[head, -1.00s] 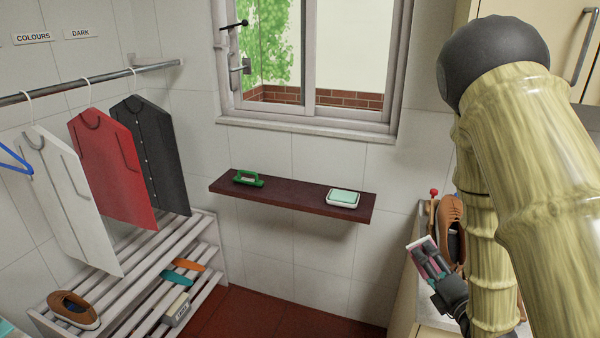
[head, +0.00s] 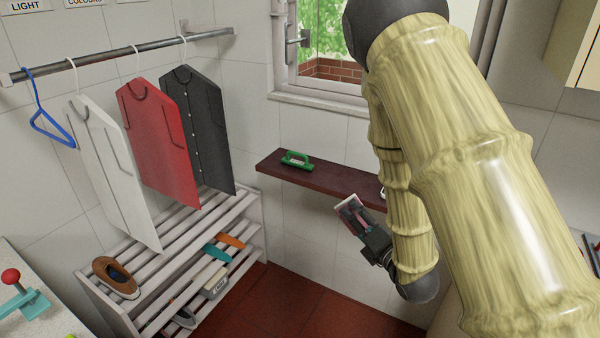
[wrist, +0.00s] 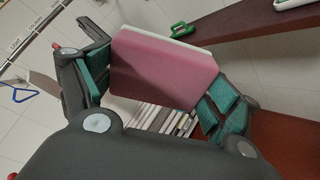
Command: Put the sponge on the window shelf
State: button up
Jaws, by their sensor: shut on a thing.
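The sponge (wrist: 160,68), pink with a pale layer on its far edge, is held between the fingers of my gripper (wrist: 155,85). It also shows in the head view (head: 349,213), where my gripper (head: 358,226) is shut on it. The gripper is in the air, apparently near the front of the dark red window shelf (head: 325,178). The shelf also crosses the top right of the wrist view (wrist: 225,30). My arm hides the shelf's right end in the head view.
A green-handled brush (head: 297,160) stands on the shelf's left part. A white dish (head: 382,193) is mostly hidden behind my arm. Shirts hang from a rail (head: 120,48) at left above a slatted shoe rack (head: 185,250). The shelf's middle is bare.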

aim_at(369, 186)
jog(key=i, duration=1.05)
jog(key=z, duration=0.5)
